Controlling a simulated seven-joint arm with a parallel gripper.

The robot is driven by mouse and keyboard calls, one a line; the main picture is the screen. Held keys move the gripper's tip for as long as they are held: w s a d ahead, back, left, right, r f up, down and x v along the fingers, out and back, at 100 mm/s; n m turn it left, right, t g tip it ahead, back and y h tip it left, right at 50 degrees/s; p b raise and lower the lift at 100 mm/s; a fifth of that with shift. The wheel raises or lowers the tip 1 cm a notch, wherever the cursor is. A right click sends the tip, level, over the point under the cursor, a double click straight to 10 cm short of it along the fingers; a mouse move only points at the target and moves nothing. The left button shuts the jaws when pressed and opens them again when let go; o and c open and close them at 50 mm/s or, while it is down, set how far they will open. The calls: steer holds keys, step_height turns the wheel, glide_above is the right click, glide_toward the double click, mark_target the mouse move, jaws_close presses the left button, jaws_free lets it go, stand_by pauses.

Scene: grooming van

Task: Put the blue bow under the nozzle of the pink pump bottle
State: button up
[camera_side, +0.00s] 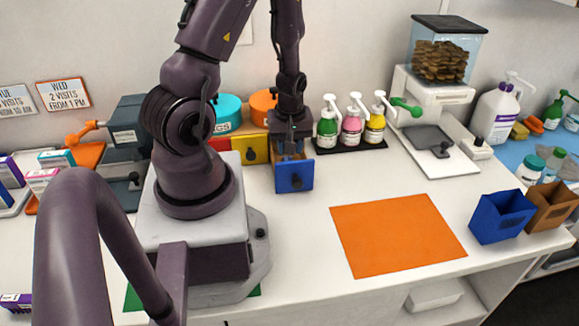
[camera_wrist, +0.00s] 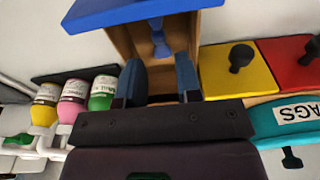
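The blue drawer (camera_side: 294,177) is pulled open; its wooden inside (camera_wrist: 125,42) shows in the wrist view. A small blue thing, apparently the blue bow (camera_wrist: 158,38), lies in it towards the front. My gripper (camera_wrist: 160,78) points down into the drawer with its fingers apart and nothing between them. The bow is beyond the fingertips on the drawer-front side. In the side view my gripper (camera_side: 291,150) is over the drawer, and the bow cannot be made out. The pink pump bottle (camera_side: 351,127) stands between the green and yellow ones; its white nozzle (camera_side: 357,99) is on top.
The green bottle (camera_side: 327,130) and yellow bottle (camera_side: 375,128) share a black tray (camera_side: 345,149) with the pink one. A yellow drawer (camera_side: 254,150) is beside the blue one. An orange mat (camera_side: 396,235) lies bare in front; a dispenser scale (camera_side: 436,120) stands right.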

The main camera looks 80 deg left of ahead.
steer(key=shift+a+f, duration=0.15)
steer(key=shift+f, duration=1.2)
steer(key=shift+a+f, duration=0.15)
steer(key=shift+f, duration=1.15)
jaws_close()
